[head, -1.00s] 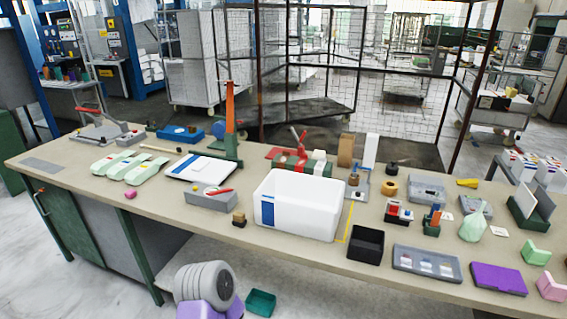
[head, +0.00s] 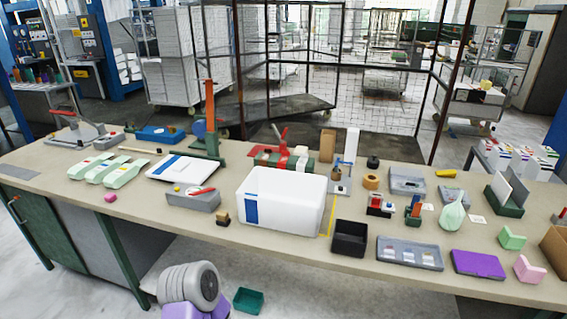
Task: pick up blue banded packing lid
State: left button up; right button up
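A flat white lid with a blue band (head: 168,167) lies on the table left of centre, a dark green post stand close behind its right end. A white box with a blue stripe (head: 285,205) stands at the front middle of the table, to the right of the lid. Neither of my grippers is in view.
Pale green pieces (head: 105,170) lie left of the lid. An orange post (head: 210,105) rises behind it.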

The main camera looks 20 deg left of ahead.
aim_at(183, 169)
jog(key=u, duration=1.35)
